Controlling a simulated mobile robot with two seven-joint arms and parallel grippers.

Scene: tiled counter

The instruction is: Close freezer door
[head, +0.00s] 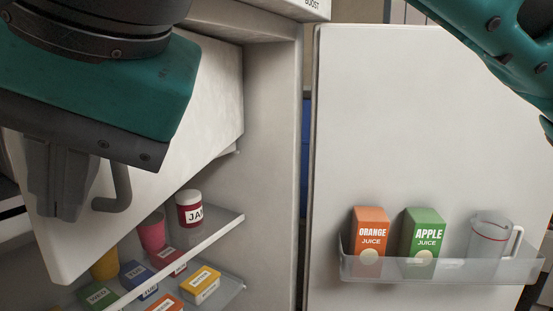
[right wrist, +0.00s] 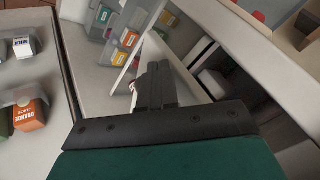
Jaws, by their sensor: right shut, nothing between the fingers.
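The freezer door (head: 170,150) is a white panel at the upper left inside the open fridge in the head view. It stands at an angle to the fridge's side wall, so it looks ajar. A grey hooked handle (head: 115,190) shows on it. My right gripper (head: 55,215) is in front of the panel, left of the handle, with its fingers shut and empty. Its fingers also show in the right wrist view (right wrist: 155,85). I cannot tell whether they touch the panel. My left gripper is not in view.
The open fridge door (head: 430,120) stands at the right, with orange juice (head: 368,240), apple juice (head: 423,235) and a clear jug (head: 490,240) in its bin. Below the freezer door, a shelf (head: 215,230) holds a jam jar (head: 189,208); several small boxes sit lower.

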